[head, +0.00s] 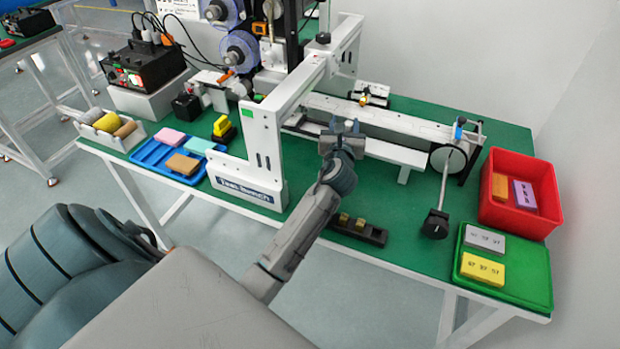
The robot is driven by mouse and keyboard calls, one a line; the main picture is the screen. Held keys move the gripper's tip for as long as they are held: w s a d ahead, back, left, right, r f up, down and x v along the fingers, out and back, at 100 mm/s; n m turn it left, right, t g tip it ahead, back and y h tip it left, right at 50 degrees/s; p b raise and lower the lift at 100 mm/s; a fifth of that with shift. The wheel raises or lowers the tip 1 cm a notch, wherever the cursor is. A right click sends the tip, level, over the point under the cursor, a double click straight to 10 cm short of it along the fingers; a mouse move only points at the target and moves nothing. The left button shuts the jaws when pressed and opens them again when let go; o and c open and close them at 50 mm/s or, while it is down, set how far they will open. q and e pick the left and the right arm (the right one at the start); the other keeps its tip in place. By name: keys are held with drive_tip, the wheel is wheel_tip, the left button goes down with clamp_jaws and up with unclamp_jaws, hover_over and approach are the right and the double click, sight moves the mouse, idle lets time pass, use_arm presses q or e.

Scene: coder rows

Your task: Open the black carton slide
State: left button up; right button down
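I cannot tell for sure which part is the black carton slide. Black parts show at the right end of the white coder machine (262,150): an upright black end piece (470,165) beside a round disc (448,160), and a black knob (435,224) on a thin rod. My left gripper (344,125) is in front of the machine's long white rail (400,153), left of these parts and apart from them. Its two fingers stand apart with nothing seen between them. My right gripper is not in view.
A black block with brass pieces (357,231) lies at the table's front edge. On the right are a red bin (545,222) and a green tray (535,270) with boxes. On the left are a blue tray (150,155) and a control box (145,78). Green tabletop (400,245) is free front right.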

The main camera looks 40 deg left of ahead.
use_arm(q)
drive_tip(key=shift+s+f, duration=0.4)
drive_tip(key=shift+s, duration=0.1)
drive_tip(key=s+d+f+n+g, duration=0.1)
drive_tip(key=s+n, duration=0.2)
drive_tip(key=s, duration=0.4)
drive_tip(key=s+d+f+n+g, duration=0.1)
drive_tip(key=s+f+n, duration=0.1)
drive_tip(key=s, duration=0.5)
drive_tip(key=s+d+f+n+g+p, duration=0.1)
drive_tip(key=s+n, duration=0.4)
drive_tip(key=s, duration=0.3)
drive_tip(key=shift+d+f+g+h, duration=0.3)
drive_tip(key=shift+f+h, duration=0.05)
drive_tip(key=shift+h, duration=0.05)
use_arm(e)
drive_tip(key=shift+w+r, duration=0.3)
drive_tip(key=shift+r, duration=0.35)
use_arm(q)
drive_tip(key=shift+o, duration=0.3)
drive_tip(key=shift+w, duration=0.1)
